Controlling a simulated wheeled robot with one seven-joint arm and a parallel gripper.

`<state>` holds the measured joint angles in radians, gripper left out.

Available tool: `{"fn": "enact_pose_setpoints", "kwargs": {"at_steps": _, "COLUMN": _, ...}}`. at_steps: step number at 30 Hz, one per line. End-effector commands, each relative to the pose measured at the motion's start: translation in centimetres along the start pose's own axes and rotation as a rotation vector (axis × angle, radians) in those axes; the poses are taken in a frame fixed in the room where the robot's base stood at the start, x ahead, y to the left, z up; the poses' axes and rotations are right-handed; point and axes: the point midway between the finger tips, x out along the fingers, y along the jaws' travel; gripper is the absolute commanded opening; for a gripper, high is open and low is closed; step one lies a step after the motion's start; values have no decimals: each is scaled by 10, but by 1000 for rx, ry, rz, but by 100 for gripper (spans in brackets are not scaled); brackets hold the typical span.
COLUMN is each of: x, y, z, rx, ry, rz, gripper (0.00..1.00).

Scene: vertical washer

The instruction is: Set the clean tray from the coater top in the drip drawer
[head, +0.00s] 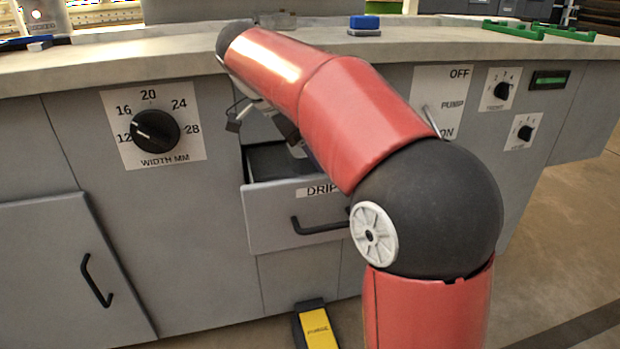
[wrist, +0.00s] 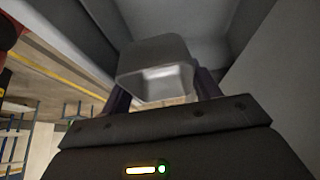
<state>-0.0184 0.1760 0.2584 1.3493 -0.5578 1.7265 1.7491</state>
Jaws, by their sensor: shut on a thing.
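The clean tray (wrist: 155,55) is a small light grey open box. It sits between the two dark fingers of my gripper (wrist: 161,88) in the wrist view, and my gripper is shut on it. The drip drawer (head: 290,222) is grey, labelled DRIP, and stands pulled out from the cabinet front in the head view. I cannot tell whether the tray touches the drawer floor.
The pale coater top (head: 140,62) runs above the drawer, with a blue block (head: 364,22) and green frames (head: 540,30) on it. A width knob (head: 155,132) is left of the drawer and a pump switch (head: 430,120) right. A yellow pedal (head: 317,326) lies on the floor below.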

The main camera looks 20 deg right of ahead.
Motion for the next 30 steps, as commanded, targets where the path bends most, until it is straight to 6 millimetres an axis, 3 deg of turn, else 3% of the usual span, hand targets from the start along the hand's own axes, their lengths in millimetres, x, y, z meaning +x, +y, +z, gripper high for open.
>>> {"fn": "enact_pose_setpoints", "kwargs": {"at_steps": 12, "x": 40, "y": 0, "z": 23, "rx": 1, "ry": 0, "rz": 1, "gripper": 37}}
{"fn": "enact_pose_setpoints", "kwargs": {"at_steps": 30, "x": 50, "y": 0, "z": 29, "rx": 0, "ry": 0, "rz": 0, "gripper": 37}}
